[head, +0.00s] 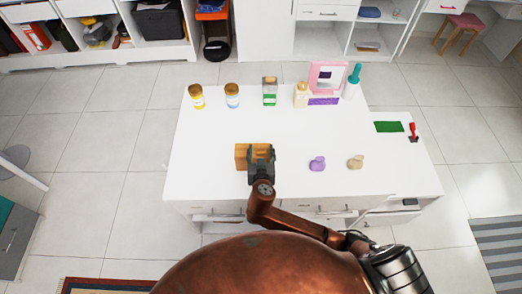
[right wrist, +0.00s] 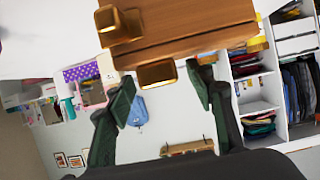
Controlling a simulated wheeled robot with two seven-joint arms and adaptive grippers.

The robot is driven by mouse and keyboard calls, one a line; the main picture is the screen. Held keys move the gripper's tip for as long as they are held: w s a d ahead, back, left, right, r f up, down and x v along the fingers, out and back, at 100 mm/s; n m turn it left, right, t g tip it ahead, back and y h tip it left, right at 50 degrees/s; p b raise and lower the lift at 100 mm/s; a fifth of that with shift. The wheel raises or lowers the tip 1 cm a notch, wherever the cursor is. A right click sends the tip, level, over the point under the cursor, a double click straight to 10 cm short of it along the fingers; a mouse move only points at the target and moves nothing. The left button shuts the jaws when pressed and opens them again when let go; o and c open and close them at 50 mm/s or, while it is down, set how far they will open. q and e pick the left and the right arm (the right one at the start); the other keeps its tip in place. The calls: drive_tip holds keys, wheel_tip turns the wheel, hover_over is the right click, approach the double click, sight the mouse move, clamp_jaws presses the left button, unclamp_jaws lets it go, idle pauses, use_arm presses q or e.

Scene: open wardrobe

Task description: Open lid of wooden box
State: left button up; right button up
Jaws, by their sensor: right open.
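The wooden box (head: 241,153) sits on the white table, partly covered by my right gripper (head: 262,155) at its front right. In the right wrist view the box (right wrist: 195,25) fills the top of the picture, with a dark seam along it and gold metal fittings. One gold fitting (right wrist: 157,73) lies at the box's edge, between the lines of my open right fingers (right wrist: 160,88). The fingers hold nothing; whether they touch the box I cannot tell. The lid looks shut. My left gripper is not in view.
The white table (head: 215,135) also holds a purple object (head: 317,164) and a beige object (head: 355,162) right of the box. Jars, bottles and a pink-framed mirror (head: 326,77) stand along the back. The table is bare left of the box.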

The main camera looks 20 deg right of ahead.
drive_tip(key=shift+w, duration=0.1)
clamp_jaws()
idle(0.6)
